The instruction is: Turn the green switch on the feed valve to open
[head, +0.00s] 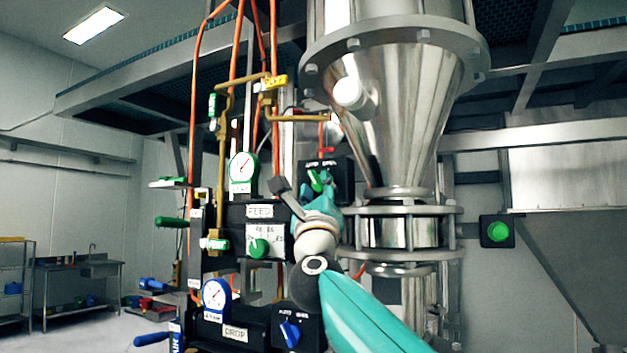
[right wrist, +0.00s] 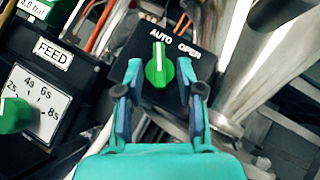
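The green switch (right wrist: 159,66) sits on a black box (right wrist: 126,58) marked AUTO and OPEN. In the right wrist view its ridge points up at AUTO, with OPEN to the right. My right gripper (right wrist: 160,76) is open, with one teal fingertip on each side of the switch and a visible gap to it on both sides. In the head view the switch (head: 316,181) shows just above my right gripper (head: 318,192), which partly covers the box. My left gripper is not in view.
Left of the box are the FEED panel (head: 259,212) with a green dial (head: 258,248) and a gauge (head: 243,167). A steel hopper (head: 398,100) stands close on the right. Below is the DROP panel (head: 235,333) with a blue knob (head: 289,333). Orange tubes run above.

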